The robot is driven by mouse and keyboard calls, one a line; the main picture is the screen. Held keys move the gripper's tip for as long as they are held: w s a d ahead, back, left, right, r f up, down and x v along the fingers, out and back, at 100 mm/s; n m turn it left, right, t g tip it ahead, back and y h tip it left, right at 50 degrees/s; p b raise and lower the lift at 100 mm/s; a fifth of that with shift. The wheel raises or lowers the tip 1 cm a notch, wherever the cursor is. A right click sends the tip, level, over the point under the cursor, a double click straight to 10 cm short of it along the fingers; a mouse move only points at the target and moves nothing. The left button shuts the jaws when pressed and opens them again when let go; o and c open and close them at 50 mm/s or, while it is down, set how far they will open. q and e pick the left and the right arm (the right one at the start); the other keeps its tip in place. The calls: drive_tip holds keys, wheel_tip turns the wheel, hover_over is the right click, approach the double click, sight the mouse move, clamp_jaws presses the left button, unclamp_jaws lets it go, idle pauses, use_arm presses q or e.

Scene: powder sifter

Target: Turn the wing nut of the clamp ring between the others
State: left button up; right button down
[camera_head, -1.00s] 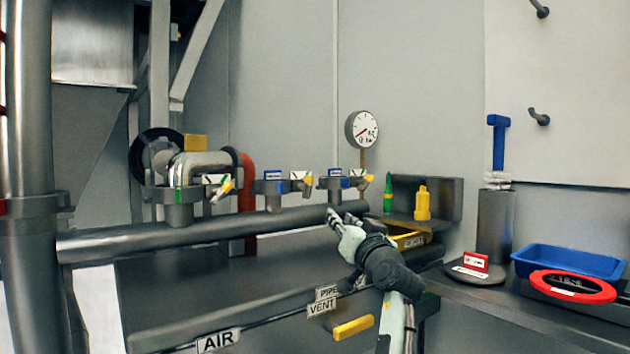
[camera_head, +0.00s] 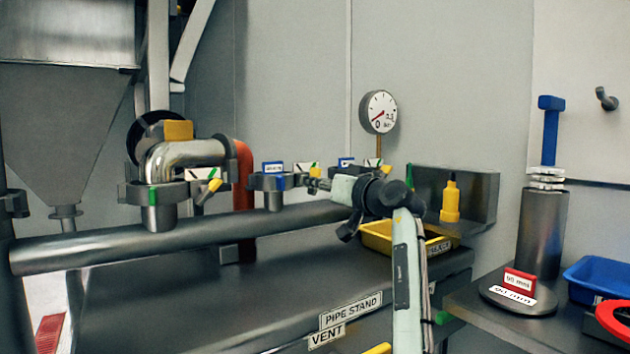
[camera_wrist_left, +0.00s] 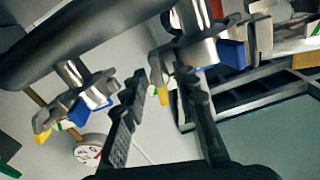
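Three clamp rings sit on stubs along a grey pipe. The middle clamp ring (camera_head: 262,183) has a blue tag, and its yellow wing nut (camera_head: 315,172) sticks out to the right. The left clamp ring (camera_head: 135,193) has a yellow wing nut (camera_head: 213,186); the right one is mostly hidden behind my arm. My left gripper (camera_head: 318,184) is at the middle wing nut. In the left wrist view, my left gripper (camera_wrist_left: 160,82) is open, with the middle yellow wing nut (camera_wrist_left: 163,96) between its fingertips. Contact cannot be told. My right gripper is out of view.
A pressure gauge (camera_head: 378,111) stands behind the right ring. A blue tray (camera_head: 600,278) lies far right. The stand top below the pipe is mostly clear.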

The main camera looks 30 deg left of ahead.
use_arm(q)
drive_tip(key=shift+w+a, duration=0.3)
drive_tip(key=shift+a, duration=0.35)
clamp_jaws()
